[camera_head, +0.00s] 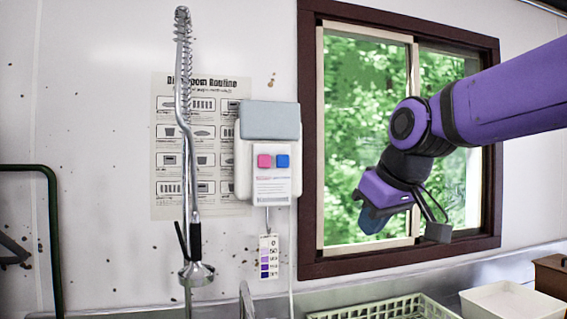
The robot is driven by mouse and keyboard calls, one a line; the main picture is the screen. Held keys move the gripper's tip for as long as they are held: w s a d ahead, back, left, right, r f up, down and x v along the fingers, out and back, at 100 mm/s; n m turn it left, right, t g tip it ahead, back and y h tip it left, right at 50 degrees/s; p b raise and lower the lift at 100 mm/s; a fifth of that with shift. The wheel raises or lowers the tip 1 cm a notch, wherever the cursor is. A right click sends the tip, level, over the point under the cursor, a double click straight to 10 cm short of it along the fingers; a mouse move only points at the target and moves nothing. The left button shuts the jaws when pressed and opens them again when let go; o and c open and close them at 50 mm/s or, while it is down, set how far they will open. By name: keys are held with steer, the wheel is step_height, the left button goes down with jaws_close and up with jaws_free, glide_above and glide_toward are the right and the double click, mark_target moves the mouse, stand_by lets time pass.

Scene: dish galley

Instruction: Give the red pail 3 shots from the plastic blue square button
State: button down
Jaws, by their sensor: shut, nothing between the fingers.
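The blue square button (283,161) sits on the front of a white wall dispenser (243,180), just right of a pink-red square button (264,161). The dispenser has a grey-blue upper panel and a small printed label under the buttons. My gripper (438,232) is in front of the window, to the right of and lower than the buttons, well apart from them. It is shut and empty, pointing down. No red pail shows in this view.
A tall spring-hose tap (187,150) stands left of the dispenser before a wall poster (165,185). A small purple scale card (269,257) hangs below the dispenser. A pale green rack (385,308) and a white tub (512,301) stand at the lower right.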

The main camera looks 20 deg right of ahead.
mark_target(287, 161)
steer(key=w+a+r+n, duration=0.1)
steer(key=w+a+r, duration=0.1)
steer(key=w, duration=0.5)
steer(key=w+a+r+n+t+y, duration=0.1)
steer(key=w+r+n, duration=0.1)
steer(key=w+r, duration=0.2)
steer(key=w+a+r+n+t+y, duration=0.1)
steer(key=w+a+r, duration=0.1)
steer(key=w, duration=0.8)
steer(key=shift+w+a+r+n, duration=0.25)
steer(key=shift+a+r+n, duration=0.05)
steer(key=shift+r, duration=0.55)
steer(key=shift+w, duration=4.35)
steer(key=shift+w, duration=0.1)
steer(key=shift+w, duration=0.35)
steer(key=shift+w, duration=0.75)
steer(key=shift+s, duration=1.2)
